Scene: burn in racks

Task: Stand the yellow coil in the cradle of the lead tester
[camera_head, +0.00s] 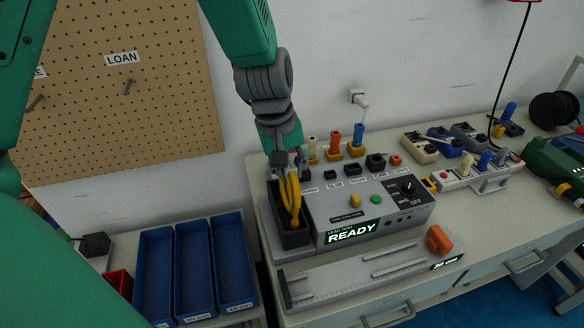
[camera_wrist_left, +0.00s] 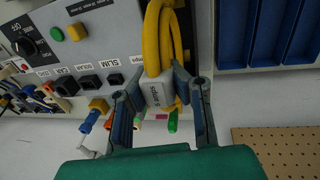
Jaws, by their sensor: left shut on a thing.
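The yellow coil (camera_head: 292,198) hangs upright from my left gripper (camera_head: 281,160), with its lower part in or just above the dark cradle (camera_head: 292,238) at the left end of the lead tester (camera_head: 372,212). I cannot tell whether it touches the cradle floor. In the left wrist view the coil (camera_wrist_left: 151,45) runs up from a grey labelled piece (camera_wrist_left: 157,92) that sits between the fingers of the left gripper (camera_wrist_left: 160,100). The tester's display reads READY. My right gripper is not in view.
Blue bins (camera_head: 191,262) stand left of the tester. Coloured plugs (camera_head: 334,142) line its back. A ruler fixture (camera_head: 370,275) with an orange block (camera_head: 439,239) lies in front. Small devices (camera_head: 465,170) crowd the bench to the right. A pegboard (camera_head: 120,80) is behind.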

